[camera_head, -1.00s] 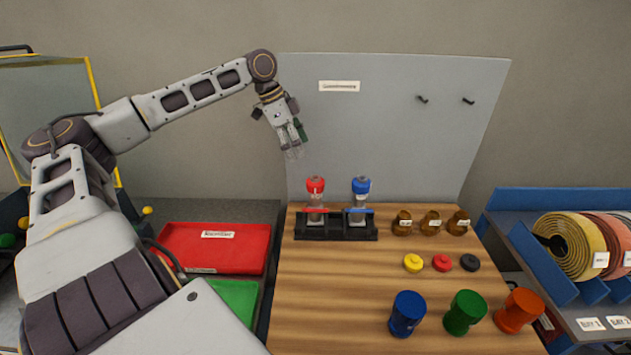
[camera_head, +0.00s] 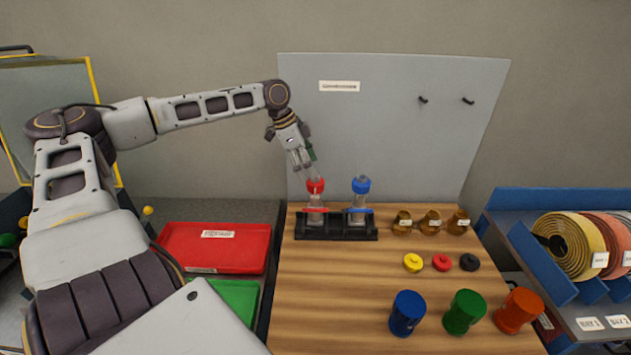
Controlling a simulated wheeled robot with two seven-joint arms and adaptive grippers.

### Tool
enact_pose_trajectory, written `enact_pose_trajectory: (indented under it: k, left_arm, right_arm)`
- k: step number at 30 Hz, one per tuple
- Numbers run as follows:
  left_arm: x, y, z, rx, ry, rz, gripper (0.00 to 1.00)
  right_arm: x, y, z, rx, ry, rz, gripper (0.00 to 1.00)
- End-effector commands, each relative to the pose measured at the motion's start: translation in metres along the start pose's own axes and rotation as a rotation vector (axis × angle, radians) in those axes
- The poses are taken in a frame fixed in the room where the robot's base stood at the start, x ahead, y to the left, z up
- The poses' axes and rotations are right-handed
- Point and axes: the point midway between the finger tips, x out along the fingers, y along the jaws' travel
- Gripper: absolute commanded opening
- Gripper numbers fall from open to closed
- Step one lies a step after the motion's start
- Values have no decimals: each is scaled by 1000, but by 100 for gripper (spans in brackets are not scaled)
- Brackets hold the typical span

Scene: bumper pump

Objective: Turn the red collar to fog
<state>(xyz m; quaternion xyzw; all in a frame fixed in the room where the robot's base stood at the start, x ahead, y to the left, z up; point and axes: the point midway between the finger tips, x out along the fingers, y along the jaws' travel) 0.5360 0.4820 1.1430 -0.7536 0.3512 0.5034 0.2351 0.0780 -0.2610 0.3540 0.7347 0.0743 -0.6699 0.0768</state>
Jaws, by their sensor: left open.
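The red collar (camera_head: 316,186) tops a clear bottle standing upright at the left of a black rack (camera_head: 336,232). A bottle with a blue collar (camera_head: 361,185) stands in the same rack to its right. My left gripper (camera_head: 307,174) points down just above the red collar, with its fingertips at or close to its top. It is open. I cannot tell whether the fingers touch the collar. My right gripper is not in view.
Brown jars (camera_head: 431,222) stand right of the rack. Yellow, red and black caps (camera_head: 441,262) and larger coloured cylinders (camera_head: 464,312) lie nearer on the wooden table (camera_head: 330,300). A red tray (camera_head: 215,258) is at left. A grey panel (camera_head: 390,130) rises behind.

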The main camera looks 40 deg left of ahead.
Motion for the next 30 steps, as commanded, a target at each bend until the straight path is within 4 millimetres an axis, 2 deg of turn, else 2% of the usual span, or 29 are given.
enact_pose_trajectory:
  k: [11,30]
  left_arm:
    - [25,0,1,-1,-2,2,71]
    - [59,0,0,0,-1,1,71]
  right_arm:
    - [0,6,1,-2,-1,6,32]
    - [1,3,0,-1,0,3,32]
